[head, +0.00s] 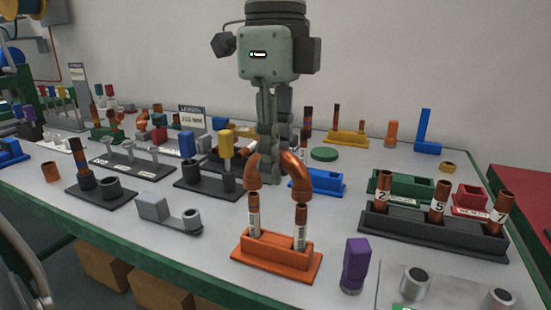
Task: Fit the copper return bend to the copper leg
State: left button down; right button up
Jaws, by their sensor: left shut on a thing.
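The copper return bend (298,175) is an inverted U, with its two open ends pointing down. My left gripper (271,165) points down from above and is shut on the middle of the bend, hiding the top of its arch. Two upright copper legs with white labels, the left one (254,222) and the right one (301,228), stand in an orange block (275,262). The bend's ends are right over the tops of the legs and look very close to them or touching; I cannot tell whether they are seated. My right gripper is not in view.
A purple block (355,265) stands right of the orange block. A dark rack (430,230) with numbered copper tubes is further right. A grey bracket part (168,213) lies left. Blue (318,182) and green (400,186) trays sit behind. The table's green front edge (130,258) is near.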

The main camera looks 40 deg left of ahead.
pick_arm(q)
jog(key=shift+f+b, duration=1.35)
jog(key=shift+f, duration=0.05)
jog(key=c, duration=1.3)
grip_release()
jog(key=shift+c, duration=0.2)
notch_tip(320, 180, up, 12)
jog(key=shift+r, duration=0.1)
